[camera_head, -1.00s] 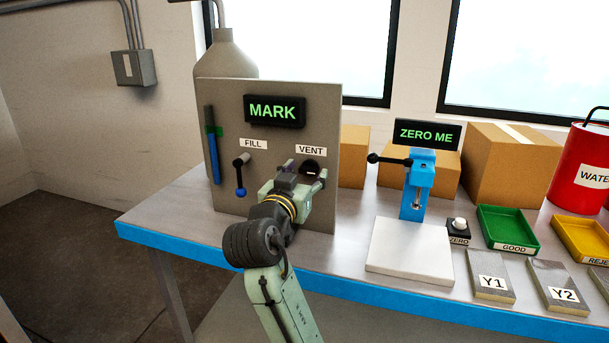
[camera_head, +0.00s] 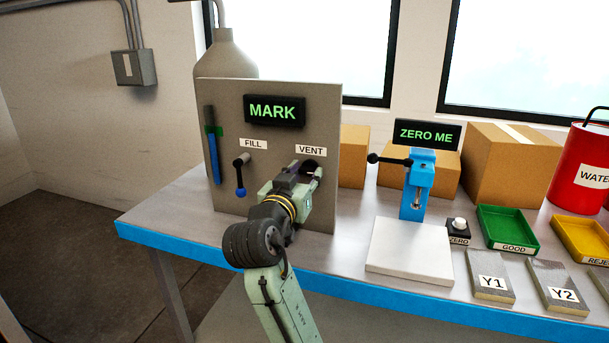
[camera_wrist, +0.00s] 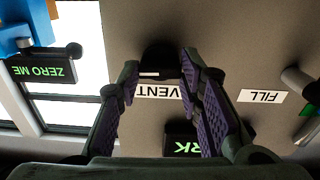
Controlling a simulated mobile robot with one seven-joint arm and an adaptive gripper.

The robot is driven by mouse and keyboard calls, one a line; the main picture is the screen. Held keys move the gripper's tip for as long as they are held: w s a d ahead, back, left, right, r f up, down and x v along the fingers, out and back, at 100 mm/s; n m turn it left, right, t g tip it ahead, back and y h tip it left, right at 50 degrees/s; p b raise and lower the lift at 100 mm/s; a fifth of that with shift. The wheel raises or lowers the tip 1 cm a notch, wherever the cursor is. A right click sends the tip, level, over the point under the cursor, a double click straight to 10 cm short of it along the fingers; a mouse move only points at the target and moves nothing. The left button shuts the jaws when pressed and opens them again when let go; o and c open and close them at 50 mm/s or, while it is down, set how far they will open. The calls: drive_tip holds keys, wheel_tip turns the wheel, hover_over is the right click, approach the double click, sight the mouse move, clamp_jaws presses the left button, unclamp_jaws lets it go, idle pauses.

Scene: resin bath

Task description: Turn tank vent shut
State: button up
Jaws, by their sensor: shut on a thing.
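The black vent knob (camera_head: 312,164) sits on the grey tank panel (camera_head: 225,95), just below the VENT label (camera_head: 311,150). My gripper (camera_head: 306,172) reaches up to it from below and partly covers it. In the wrist view, which shows the panel upside down, the knob (camera_wrist: 160,58) lies between the two purple-padded fingertips of my gripper (camera_wrist: 161,66). The fingers are shut on the knob. A short white mark (camera_wrist: 149,74) shows on the knob and looks level in that view. The MARK display (camera_head: 274,111) is lit green above.
The fill lever (camera_head: 240,176) with a blue ball end hangs left of my gripper. A blue stand with a black lever (camera_head: 388,159) and a ZERO ME display (camera_head: 427,135) is to the right. A white plate (camera_head: 410,250) lies before it.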

drive_tip(key=n+p, duration=0.1)
drive_tip(key=n, duration=0.3)
drive_tip(key=shift+n, duration=0.3)
drive_tip(key=n+p, duration=0.2)
drive_tip(key=n, duration=0.2)
drive_tip(key=shift+n, duration=0.3)
drive_tip(key=n+p, duration=0.1)
drive_tip(key=n, duration=0.3)
drive_tip(key=shift+p, duration=0.4)
drive_tip(key=shift+n+p, duration=0.7)
drive_tip(key=shift+n, duration=1.3)
drive_tip(key=o, duration=1.2)
drive_tip(key=shift+c, duration=0.2)
